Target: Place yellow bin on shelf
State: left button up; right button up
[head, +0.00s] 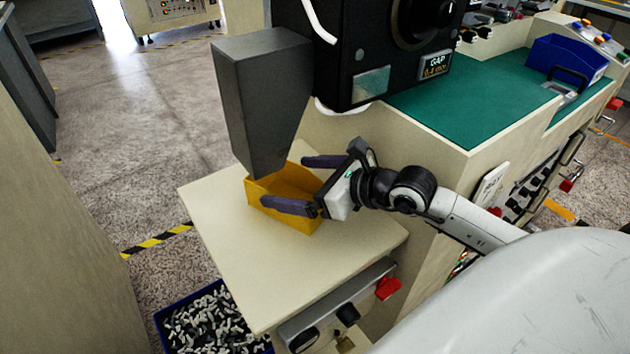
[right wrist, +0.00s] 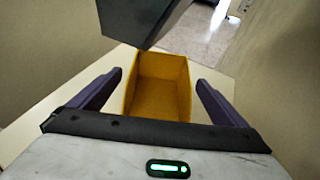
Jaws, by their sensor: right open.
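The yellow bin (head: 284,188) sits on a cream shelf (head: 330,251) that juts from the machine, under a dark grey chute (head: 262,90). In the right wrist view the bin (right wrist: 160,88) looks empty, and the chute (right wrist: 145,18) hangs over its far left part. My right gripper (head: 292,183) is open, its two purple fingers on either side of the bin. In the right wrist view the gripper (right wrist: 160,92) shows a gap between each finger and the bin's walls. My left gripper is not in view.
A blue bin (head: 215,320) full of small grey and white parts stands on the floor below the shelf. The machine's green top (head: 470,105) holds another blue bin (head: 566,58).

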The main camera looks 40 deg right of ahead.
jog(key=shift+v, duration=2.8)
